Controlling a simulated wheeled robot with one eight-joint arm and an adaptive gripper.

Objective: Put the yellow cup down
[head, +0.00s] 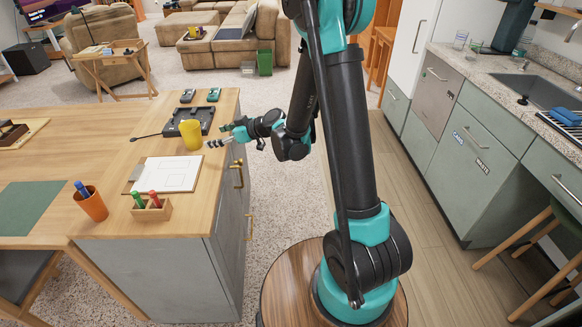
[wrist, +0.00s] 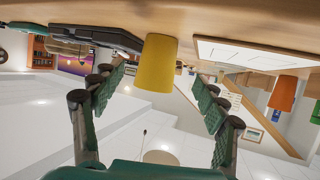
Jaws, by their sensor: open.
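The yellow cup (head: 190,134) stands upright on the wooden top of the grey cabinet (head: 222,112), near its right edge. My gripper (head: 217,136) is just to the right of the cup, pointing left at it. In the wrist view, which is upside down, the cup (wrist: 157,66) shows beyond and between the two spread fingers (wrist: 158,90). The fingers are open, with nothing between the pads that I can see gripped. Whether a fingertip touches the cup cannot be told.
A black tray-like device (head: 187,122) lies behind the cup. A clipboard with paper (head: 168,174) lies in front. An orange pen cup (head: 92,205) and a small wooden marker holder (head: 152,209) stand nearer me.

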